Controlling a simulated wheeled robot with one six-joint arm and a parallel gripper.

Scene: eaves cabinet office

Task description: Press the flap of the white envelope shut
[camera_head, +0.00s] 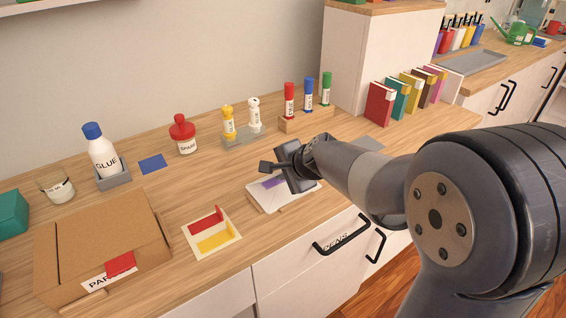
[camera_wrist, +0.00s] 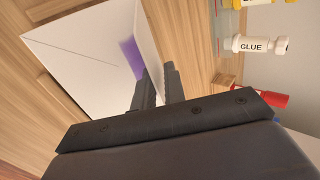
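The white envelope (camera_head: 268,203) lies on the wooden worktop near its front edge, with a purple patch (camera_head: 273,182) on it. In the wrist view the envelope (camera_wrist: 85,50) fills the upper left, with the purple strip (camera_wrist: 132,58) near its right side. Whether its flap stands up or lies flat I cannot make out. My gripper (camera_head: 276,169) is above the envelope's far side and covers part of it in the head view.
A card with red and yellow strips (camera_head: 212,232) and a cardboard box (camera_head: 105,240) lie to the left. Black drawer handles (camera_head: 342,236) stick out below the front edge.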

